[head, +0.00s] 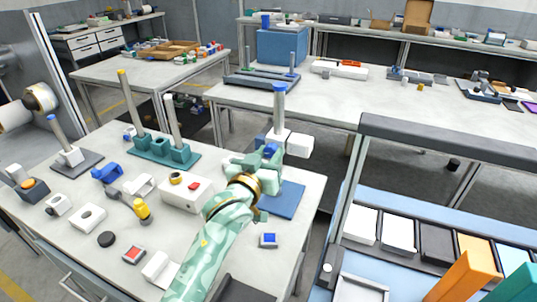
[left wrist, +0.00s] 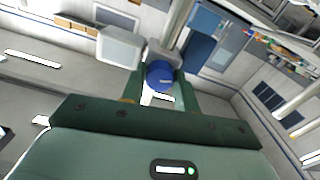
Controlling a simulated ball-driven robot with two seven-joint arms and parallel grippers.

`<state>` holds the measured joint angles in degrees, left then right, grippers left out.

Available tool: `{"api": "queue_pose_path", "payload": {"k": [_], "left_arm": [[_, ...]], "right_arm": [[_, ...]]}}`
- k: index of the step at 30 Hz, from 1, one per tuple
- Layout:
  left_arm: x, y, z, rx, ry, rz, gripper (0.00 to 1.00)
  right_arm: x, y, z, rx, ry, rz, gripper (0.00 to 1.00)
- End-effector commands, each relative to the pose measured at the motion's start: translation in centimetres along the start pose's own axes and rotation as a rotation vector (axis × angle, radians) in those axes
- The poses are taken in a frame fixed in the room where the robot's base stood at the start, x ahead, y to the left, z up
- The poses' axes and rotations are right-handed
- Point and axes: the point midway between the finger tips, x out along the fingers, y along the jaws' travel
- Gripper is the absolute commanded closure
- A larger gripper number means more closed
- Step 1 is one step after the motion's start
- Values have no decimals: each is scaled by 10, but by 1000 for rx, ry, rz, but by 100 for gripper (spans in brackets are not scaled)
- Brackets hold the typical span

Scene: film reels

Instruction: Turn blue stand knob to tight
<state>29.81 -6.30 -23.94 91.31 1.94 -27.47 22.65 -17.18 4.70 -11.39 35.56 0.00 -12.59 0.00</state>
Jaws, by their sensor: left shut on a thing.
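The blue stand has a blue base plate (head: 289,203) at the right end of the near table and an upright grey post (head: 279,105) with a blue cap. A white block (head: 299,146) sits on the post. My left gripper (head: 267,158) reaches the stand from the front. In the left wrist view the round blue knob (left wrist: 160,76) lies between the dark green fingers, and the left gripper (left wrist: 161,90) is shut on it. A short mark shows on the knob's face. The knob's far side is hidden. My right gripper is in neither view.
Left of my arm stand a teal base (head: 160,152) with posts and a white box (head: 186,195) with a red button. A small blue-screened device (head: 268,240) lies to the right. A rack (head: 440,140) stands beyond the table's right edge.

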Motion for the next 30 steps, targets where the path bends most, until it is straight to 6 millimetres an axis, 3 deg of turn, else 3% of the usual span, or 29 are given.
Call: {"api": "queue_pose_path", "payload": {"k": [8,18,30], "left_arm": [[0,0,-5,138,-2,0,92],[0,0,-4,436,-2,1,92],[0,0,-1,739,-1,1,92]], "right_arm": [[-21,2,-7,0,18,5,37],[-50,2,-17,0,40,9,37],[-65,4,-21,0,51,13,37]]}}
